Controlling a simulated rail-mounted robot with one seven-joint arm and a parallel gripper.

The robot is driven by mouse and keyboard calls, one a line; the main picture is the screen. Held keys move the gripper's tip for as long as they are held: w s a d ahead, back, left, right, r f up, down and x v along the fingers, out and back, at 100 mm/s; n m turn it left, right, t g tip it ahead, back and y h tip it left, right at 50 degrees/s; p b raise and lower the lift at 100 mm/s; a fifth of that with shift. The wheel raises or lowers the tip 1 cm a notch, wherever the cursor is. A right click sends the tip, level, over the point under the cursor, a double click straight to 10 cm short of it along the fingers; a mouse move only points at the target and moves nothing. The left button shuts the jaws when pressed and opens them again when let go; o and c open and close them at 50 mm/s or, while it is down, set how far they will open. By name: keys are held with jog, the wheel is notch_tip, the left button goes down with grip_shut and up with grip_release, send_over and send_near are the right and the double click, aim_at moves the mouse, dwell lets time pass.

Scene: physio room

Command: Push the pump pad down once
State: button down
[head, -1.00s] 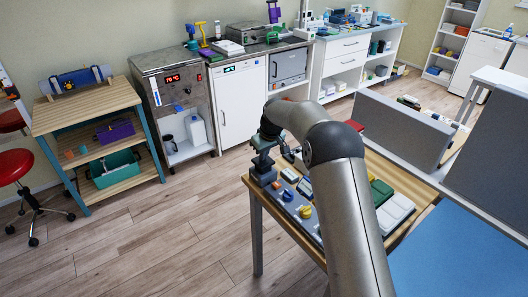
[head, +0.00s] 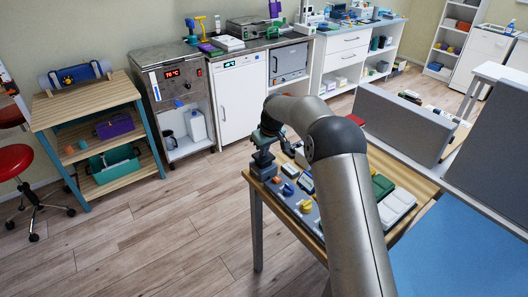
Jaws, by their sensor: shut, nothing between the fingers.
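A dark stepped block (head: 264,172) stands at the near-left corner of the wooden table (head: 257,190). It looks like the pump with its pad, but it is small and partly covered from above. My gripper (head: 263,153) points down directly over this block, at the end of my arm, which curves in from the right. Its fingers are small and dark against the block; they are shut with nothing held. I cannot tell whether the fingertips touch the pad or how far down the pad is.
White trays (head: 398,203) and a green box (head: 381,187) lie right of my arm. A grey partition (head: 403,122) stands behind. The floor left of the table is clear.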

jog(key=b+v, duration=0.1)
jog(key=v, duration=1.1)
jog(key=shift+w+b, duration=0.2)
jog(key=shift+b, duration=0.15)
jog(key=shift+a, duration=0.15)
dwell(1.8)
